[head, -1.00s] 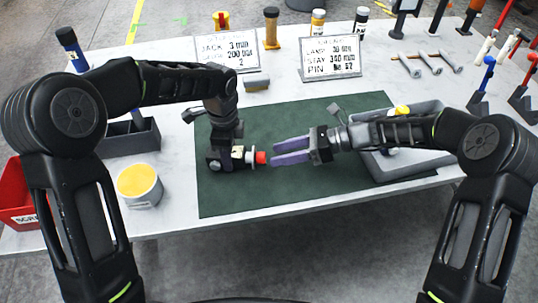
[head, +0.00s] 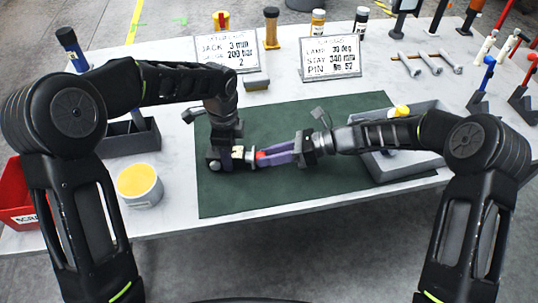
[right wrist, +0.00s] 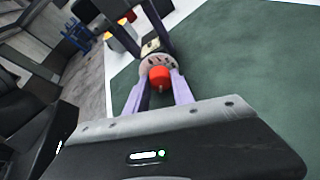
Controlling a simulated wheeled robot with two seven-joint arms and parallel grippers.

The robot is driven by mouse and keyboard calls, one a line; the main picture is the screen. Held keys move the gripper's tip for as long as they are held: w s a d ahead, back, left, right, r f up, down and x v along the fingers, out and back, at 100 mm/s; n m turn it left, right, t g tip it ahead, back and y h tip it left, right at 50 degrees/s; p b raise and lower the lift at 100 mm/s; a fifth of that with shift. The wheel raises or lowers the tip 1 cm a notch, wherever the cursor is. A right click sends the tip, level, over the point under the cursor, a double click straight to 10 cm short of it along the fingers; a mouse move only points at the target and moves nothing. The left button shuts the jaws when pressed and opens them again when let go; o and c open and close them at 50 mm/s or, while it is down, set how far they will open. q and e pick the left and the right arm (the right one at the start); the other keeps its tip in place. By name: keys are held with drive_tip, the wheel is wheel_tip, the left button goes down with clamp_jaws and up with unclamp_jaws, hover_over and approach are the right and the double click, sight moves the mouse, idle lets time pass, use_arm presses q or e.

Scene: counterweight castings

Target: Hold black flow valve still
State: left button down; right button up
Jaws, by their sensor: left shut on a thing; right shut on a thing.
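The flow valve (head: 238,152) lies level just above or on the green mat, its dark body mostly hidden by my left gripper. A cream patch shows on it, and a red knob (head: 262,155) sticks out to the right. My left gripper (head: 227,155) comes down from above and is shut on the valve body. My right gripper (head: 268,155), with purple fingers, reaches in from the right and is shut on the red knob. In the right wrist view the red knob (right wrist: 159,76) sits between the fingertips, in front of a pale round collar (right wrist: 157,62).
The green mat (head: 300,190) is clear in front. A grey tray (head: 400,170) with a yellow-topped item stands right, under my right arm. A dark divided bin (head: 130,143), a yellow-topped can (head: 140,185) and a red scrap bin (head: 18,205) stand left. Two sign cards (head: 331,58) stand behind.

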clamp_jaws()
drive_tip(key=shift+n, duration=0.4)
drive_tip(key=n+t, duration=0.1)
drive_tip(key=n, duration=0.1)
drive_tip(key=n+t, duration=0.1)
drive_tip(key=shift+s+n, duration=0.2)
drive_tip(key=shift+n, duration=0.2)
drive_tip(key=n+t, duration=0.1)
drive_tip(key=n, duration=0.1)
drive_tip(key=n+t, duration=0.1)
drive_tip(key=n, duration=0.1)
drive_tip(key=shift+s+f+n+t+y, duration=0.1)
drive_tip(key=shift+n+t+y, duration=0.2)
idle(0.4)
drive_tip(key=o, duration=0.7)
unclamp_jaws()
drive_tip(key=shift+o, duration=0.2)
